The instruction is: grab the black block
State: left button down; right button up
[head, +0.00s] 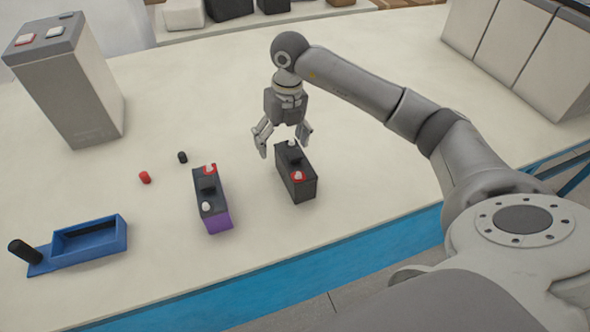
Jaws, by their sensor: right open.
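The black block (302,185) is a battery-like box standing upright on the pale table, with a red-ringed terminal and a pale terminal on its top. My right gripper (284,145) points down at the block's far end. Its fingers are spread, one to the left of the block and one by its far right corner. Whether the fingers touch the block cannot be told. The gripper holds nothing that I can see. My left gripper is not in view.
A black-and-purple battery (213,205) stands just left of the block. A blue tray (112,243), a red cap (145,177) and a black cap (182,157) lie further left. A tall grey battery (75,95) stands at the back left. The table's blue front edge (300,280) is close.

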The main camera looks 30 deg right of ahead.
aim_at(295, 164)
jog(key=d, duration=0.1)
jog(key=d+h, duration=0.1)
jog(key=d, duration=0.1)
jog(key=shift+s+r, duration=0.15)
notch_tip(295, 164, down, 5)
jog(key=shift+r+p, duration=0.15)
jog(key=shift+p, duration=0.4)
notch_tip(295, 164, down, 5)
jog(key=shift+s+d+r+p, duration=0.1)
jog(key=shift+s+d+p, duration=0.05)
jog(key=shift+p, duration=0.85)
jog(key=shift+f, duration=0.4)
grip_shut()
jog(key=shift+w+r, duration=0.15)
jog(key=shift+w, duration=0.1)
